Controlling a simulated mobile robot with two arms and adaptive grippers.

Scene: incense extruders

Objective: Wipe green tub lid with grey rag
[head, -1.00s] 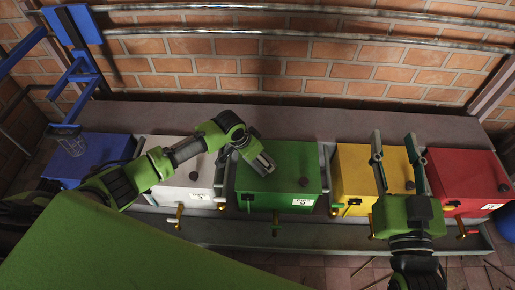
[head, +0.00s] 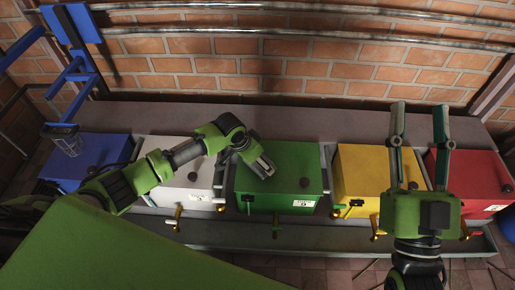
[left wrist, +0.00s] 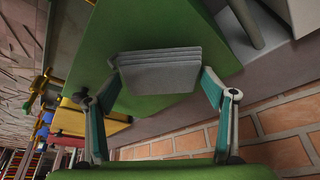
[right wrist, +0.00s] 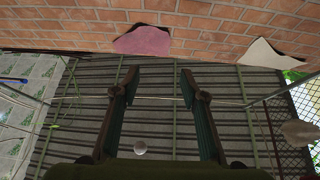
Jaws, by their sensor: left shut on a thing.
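The green tub (head: 285,193) stands in the middle of the row, its flat lid with a dark round knob (head: 304,181) facing up. My left gripper (head: 262,166) is over the lid's upper left part. In the left wrist view this gripper (left wrist: 157,85) is shut on the folded grey rag (left wrist: 160,72), which lies against or just above the green lid (left wrist: 140,25); I cannot tell if they touch. My right gripper (head: 419,112) is open and empty, raised in front of the yellow and red tubs; its spread fingers also show in the right wrist view (right wrist: 160,85).
A blue tub (head: 92,160) and a white tub (head: 187,180) stand left of the green one. A yellow tub (head: 365,172) and a red tub (head: 470,180) stand right. Small taps stick out in front. A brick wall (head: 270,75) with pipes is behind.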

